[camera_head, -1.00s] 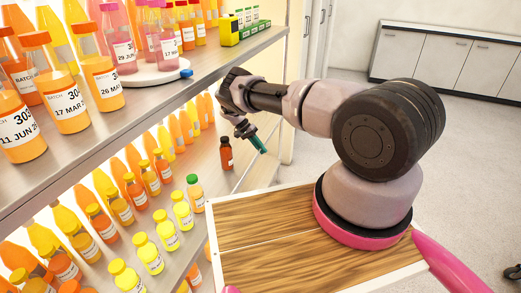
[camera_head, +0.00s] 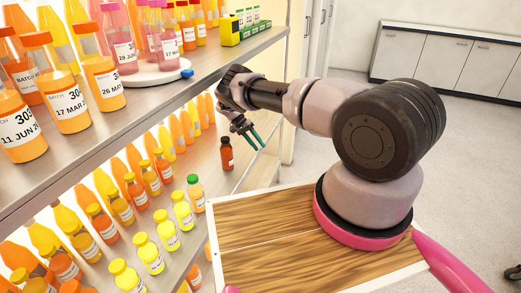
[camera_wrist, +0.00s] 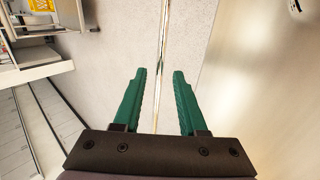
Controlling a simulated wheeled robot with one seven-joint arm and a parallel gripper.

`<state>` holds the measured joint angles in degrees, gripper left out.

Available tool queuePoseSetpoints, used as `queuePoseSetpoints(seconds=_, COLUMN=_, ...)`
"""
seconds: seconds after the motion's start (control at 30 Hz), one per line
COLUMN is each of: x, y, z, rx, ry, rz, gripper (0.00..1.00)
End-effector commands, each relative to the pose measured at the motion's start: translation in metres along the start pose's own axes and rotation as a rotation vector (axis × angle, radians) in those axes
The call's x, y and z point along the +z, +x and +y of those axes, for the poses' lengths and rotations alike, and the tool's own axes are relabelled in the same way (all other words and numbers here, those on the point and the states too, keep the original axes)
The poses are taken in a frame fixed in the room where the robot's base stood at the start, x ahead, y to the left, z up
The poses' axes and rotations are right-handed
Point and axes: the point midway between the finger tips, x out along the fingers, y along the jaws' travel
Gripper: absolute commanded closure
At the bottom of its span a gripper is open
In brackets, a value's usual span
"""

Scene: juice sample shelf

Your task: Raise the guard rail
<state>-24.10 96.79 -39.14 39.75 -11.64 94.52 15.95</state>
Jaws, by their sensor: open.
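My gripper (camera_head: 259,148) is open and empty at the right end of the lower shelf, its two green fingers spread apart and pointing down and right. It also shows in the wrist view (camera_wrist: 160,71). A thin metallic rail (camera_wrist: 164,28), which looks like the guard rail, runs lengthwise through the wrist view and passes between the fingers, apart from both. In the head view a thin bar (camera_head: 243,174) runs along the shelf's front edge below the fingertips. I cannot tell how far the fingers are from it in depth.
Several yellow and orange bottles, one green-capped (camera_head: 195,192), fill that shelf further left. The upper shelf (camera_head: 150,105) is above and left. Open floor (camera_head: 480,190) lies to the right.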

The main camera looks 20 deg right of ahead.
Motion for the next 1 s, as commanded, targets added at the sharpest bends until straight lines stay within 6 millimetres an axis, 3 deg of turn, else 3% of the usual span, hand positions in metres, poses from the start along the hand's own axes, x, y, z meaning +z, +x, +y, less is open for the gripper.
queuePoseSetpoints(seconds=0.1, x=0.000, y=-0.028, z=-0.001, rx=-0.004, ry=0.001, rz=0.002, gripper=0.59)
queuePoseSetpoints(seconds=0.33, x=0.000, y=-0.065, z=-0.001, rx=-0.002, ry=-0.001, rz=0.001, gripper=0.59)
queuePoseSetpoints(seconds=0.5, x=0.001, y=-0.076, z=-0.001, rx=-0.001, ry=0.000, rz=0.000, gripper=0.59)
queuePoseSetpoints(seconds=0.77, x=0.001, y=-0.077, z=-0.001, rx=0.000, ry=0.000, rz=-0.001, gripper=0.59)
queuePoseSetpoints(seconds=0.87, x=0.001, y=-0.077, z=-0.001, rx=0.000, ry=0.000, rz=-0.001, gripper=0.97)
queuePoseSetpoints(seconds=1.0, x=0.001, y=-0.077, z=-0.001, rx=-0.001, ry=0.000, rz=-0.001, gripper=1.00)
